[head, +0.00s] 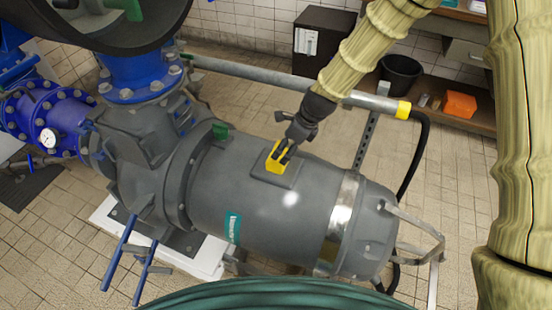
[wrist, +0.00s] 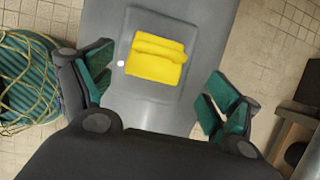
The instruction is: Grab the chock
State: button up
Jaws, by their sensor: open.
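The chock (head: 277,158) is a small yellow block. It lies on a raised flat plate (head: 262,175) on top of the grey pump body (head: 250,205). In the wrist view the chock (wrist: 156,57) sits ahead of and between my gripper's fingers, with a ridge along its top. My gripper (head: 287,150) is right at the chock in the head view and covers part of it. In the wrist view my gripper (wrist: 160,90) is open, its green-padded fingers wide apart on either side, with nothing between the pads. I see no contact with the chock.
A coiled green hose (wrist: 35,85) lies left in the wrist view. A grey pipe (head: 255,72) with a yellow end runs behind the pump. A black bucket (head: 400,74) and an orange box (head: 460,104) stand on a shelf at the back right. Tiled floor is open beyond the pump.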

jog(key=shift+x, duration=3.1)
jog(key=shift+s+a, duration=0.15)
jog(key=shift+c, duration=0.4)
jog(key=c, duration=1.3)
